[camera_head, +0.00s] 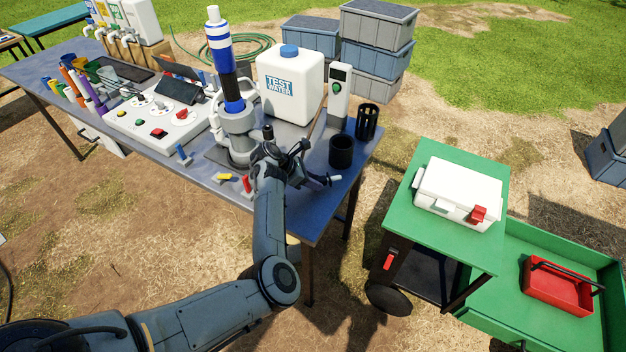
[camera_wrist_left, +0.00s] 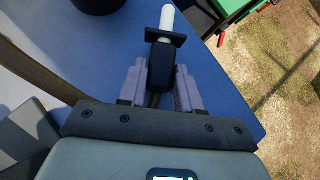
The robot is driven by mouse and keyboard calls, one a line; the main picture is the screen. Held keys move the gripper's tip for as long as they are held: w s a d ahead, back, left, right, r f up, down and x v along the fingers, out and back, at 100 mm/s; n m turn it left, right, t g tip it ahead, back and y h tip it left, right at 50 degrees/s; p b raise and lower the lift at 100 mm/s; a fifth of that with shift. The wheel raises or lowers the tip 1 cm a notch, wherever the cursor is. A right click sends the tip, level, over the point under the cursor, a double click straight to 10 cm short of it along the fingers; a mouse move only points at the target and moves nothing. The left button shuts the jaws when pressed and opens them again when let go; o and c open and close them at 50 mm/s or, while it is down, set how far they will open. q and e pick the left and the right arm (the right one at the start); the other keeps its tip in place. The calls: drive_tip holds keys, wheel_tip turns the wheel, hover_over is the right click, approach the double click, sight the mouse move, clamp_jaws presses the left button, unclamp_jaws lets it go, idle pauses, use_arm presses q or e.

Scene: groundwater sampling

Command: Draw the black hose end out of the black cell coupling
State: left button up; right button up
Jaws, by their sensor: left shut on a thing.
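My left gripper (camera_head: 317,179) is over the front right part of the table. In the left wrist view its two fingers (camera_wrist_left: 160,84) are shut on a black block-shaped piece with a flange and a white tip, which I take to be the black hose end (camera_wrist_left: 161,64). The white tip (camera_wrist_left: 167,18) points away from the gripper and shows bare, with no coupling around it. It also shows in the head view (camera_head: 335,178), pointing right. I cannot make out the black cell coupling for certain; my arm and wrist hide part of the table. My right gripper is not in view.
A black cup (camera_head: 341,151) and a slotted black cylinder (camera_head: 367,121) stand near the right table edge. A grey stand with a blue-banded tube (camera_head: 222,60) and a white water container (camera_head: 289,85) stand behind my gripper. A green cart (camera_head: 480,170) is to the right.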

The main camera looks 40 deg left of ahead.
use_arm(q)
drive_tip(key=shift+f, duration=0.8)
drive_tip(key=shift+f+b, duration=0.2)
drive_tip(key=shift+b, duration=0.1)
